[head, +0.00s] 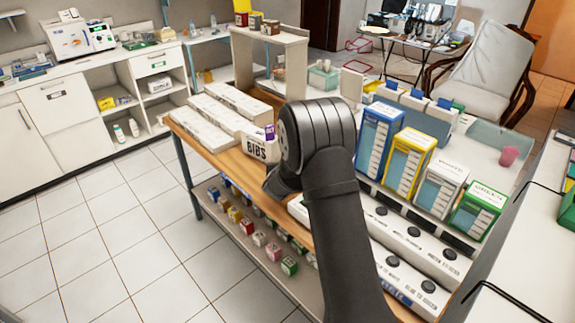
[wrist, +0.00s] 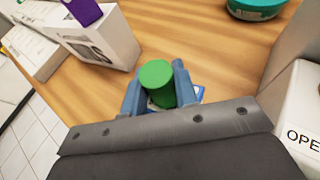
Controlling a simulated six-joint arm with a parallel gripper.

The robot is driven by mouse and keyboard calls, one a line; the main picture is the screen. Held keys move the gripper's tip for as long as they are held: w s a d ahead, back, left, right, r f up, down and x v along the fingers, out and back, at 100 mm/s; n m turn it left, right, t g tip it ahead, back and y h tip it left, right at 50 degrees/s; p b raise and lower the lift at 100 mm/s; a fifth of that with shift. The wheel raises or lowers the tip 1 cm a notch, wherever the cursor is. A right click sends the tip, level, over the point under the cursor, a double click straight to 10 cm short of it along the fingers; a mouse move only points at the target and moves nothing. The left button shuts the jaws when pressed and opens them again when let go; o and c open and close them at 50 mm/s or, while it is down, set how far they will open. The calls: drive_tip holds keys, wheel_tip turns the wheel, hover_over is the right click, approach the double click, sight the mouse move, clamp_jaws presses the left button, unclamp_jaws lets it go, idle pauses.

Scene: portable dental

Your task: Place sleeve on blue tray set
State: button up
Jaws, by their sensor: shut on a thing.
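In the wrist view, my gripper (wrist: 154,88) has its two blue fingers around a green round-topped piece (wrist: 157,78) and is shut on it, above the wooden table top. I cannot tell whether this piece is the sleeve. A small blue and white thing (wrist: 201,94) shows just beside and under the fingers, mostly hidden; I cannot tell whether it is the blue tray set or touches the green piece. In the head view my dark arm hides the fingers and what they hold.
A white BIBS box (head: 261,149) with a purple item (head: 269,132) on it stands left of my arm. Long white boxes (head: 215,115) lie behind it. Blue, yellow, white and green boxes (head: 378,135) stand right. A teal tub (wrist: 256,9) is at the wrist view's top.

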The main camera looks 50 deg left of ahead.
drive_tip(key=o, duration=0.9)
drive_tip(key=shift+o, duration=0.2)
drive_tip(key=shift+s+r, duration=0.1)
drive_tip(key=shift+r, duration=0.1)
drive_tip(key=v, duration=1.2)
drive_tip(key=shift+f, duration=0.1)
drive_tip(key=x, duration=1.2)
drive_tip(key=shift+w+r, duration=0.2)
drive_tip(key=shift+r, duration=0.1)
drive_tip(key=shift+s+r, duration=0.1)
drive_tip(key=shift+r, duration=1.3)
